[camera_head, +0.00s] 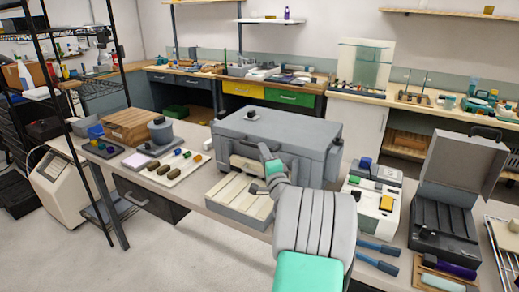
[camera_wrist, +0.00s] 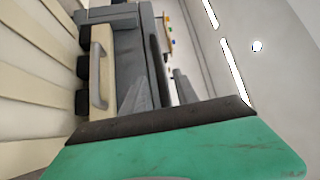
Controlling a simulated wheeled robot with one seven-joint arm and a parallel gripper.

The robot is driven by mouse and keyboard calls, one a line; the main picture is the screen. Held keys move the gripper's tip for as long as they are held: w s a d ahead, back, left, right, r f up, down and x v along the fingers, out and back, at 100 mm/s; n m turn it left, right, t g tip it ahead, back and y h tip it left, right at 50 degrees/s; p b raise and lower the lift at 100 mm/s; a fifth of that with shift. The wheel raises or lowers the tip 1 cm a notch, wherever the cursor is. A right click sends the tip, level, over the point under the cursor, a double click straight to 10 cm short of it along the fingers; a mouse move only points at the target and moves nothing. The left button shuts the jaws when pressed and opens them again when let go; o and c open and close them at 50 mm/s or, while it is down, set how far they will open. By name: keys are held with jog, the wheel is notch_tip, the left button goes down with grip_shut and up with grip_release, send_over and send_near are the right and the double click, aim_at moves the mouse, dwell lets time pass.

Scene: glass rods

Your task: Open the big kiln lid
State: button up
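The big kiln (camera_head: 290,133) is a large grey box in the middle of the bench, with its top lid down and a dark knob (camera_head: 251,114) on it. A cream front panel with a handle shows low on its front, above a ribbed cream tray (camera_head: 238,197). My gripper (camera_head: 255,172) is in front of the kiln, partly hidden by my own arm.
A grey case (camera_head: 445,195) with its lid raised stands at the right. A white device (camera_head: 371,209) and blue-handled tools (camera_head: 378,257) lie between it and my arm. A white tray with small blocks (camera_head: 166,169) is left of the kiln. A black rack stands at far left.

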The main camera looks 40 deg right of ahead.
jog(key=x, duration=0.4)
jog(key=shift+w+d+p, duration=0.1)
jog(key=shift+w+p, duration=0.2)
jog(key=shift+p, duration=0.05)
jog(key=shift+c, duration=0.5)
grip_shut()
dwell(0.5)
